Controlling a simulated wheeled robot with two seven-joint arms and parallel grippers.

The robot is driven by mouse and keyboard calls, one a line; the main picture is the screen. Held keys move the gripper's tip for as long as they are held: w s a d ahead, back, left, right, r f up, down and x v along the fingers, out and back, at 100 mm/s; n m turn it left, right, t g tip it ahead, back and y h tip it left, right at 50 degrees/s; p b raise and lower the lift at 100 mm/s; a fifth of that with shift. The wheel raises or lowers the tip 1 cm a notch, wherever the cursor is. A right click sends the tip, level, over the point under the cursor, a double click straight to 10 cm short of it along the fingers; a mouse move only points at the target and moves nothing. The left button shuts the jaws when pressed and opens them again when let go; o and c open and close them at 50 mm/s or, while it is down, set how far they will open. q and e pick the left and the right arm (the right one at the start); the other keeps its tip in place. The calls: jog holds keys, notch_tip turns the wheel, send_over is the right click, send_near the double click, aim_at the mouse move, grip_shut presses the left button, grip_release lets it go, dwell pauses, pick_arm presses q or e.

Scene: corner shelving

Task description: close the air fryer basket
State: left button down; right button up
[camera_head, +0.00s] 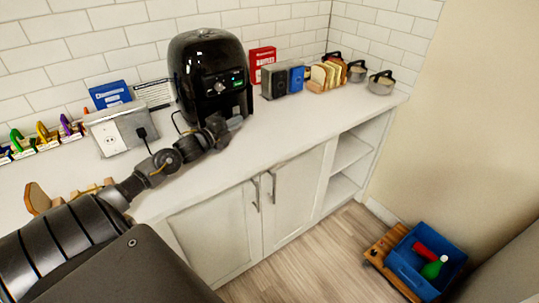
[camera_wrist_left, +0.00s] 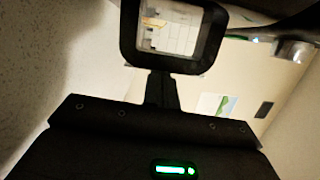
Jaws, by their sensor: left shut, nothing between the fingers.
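The black air fryer (camera_head: 207,65) stands on the white counter against the tiled wall, with a green-lit display on its front. Its lower front looks dark and recessed. The basket cannot be made out clearly, as my left gripper partly covers that area. My left gripper (camera_head: 236,122) is shut and empty, low in front of the air fryer; I cannot tell whether it touches it. The left wrist view shows a black panel with a green light and a black square frame close up; I cannot tell what they belong to. My right gripper is out of view.
A pale outlet box (camera_head: 106,135) with a black plug stands left of the air fryer. A red box (camera_head: 262,61), a dark radio-like box (camera_head: 275,83), a bread rack (camera_head: 326,75) and a pot (camera_head: 381,84) stand to the right. A blue crate (camera_head: 425,262) is on the floor.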

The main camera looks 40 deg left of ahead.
pick_arm(q)
jog(key=shift+a+r, duration=0.15)
jog(key=shift+a, duration=0.1)
jog(key=shift+s, duration=0.15)
jog(key=s, duration=0.3)
jog(key=s+b, duration=0.1)
jog(key=s, duration=0.5)
jog(key=shift+f, duration=0.3)
jog(key=shift+s, duration=0.75)
jog(key=shift+r, duration=0.15)
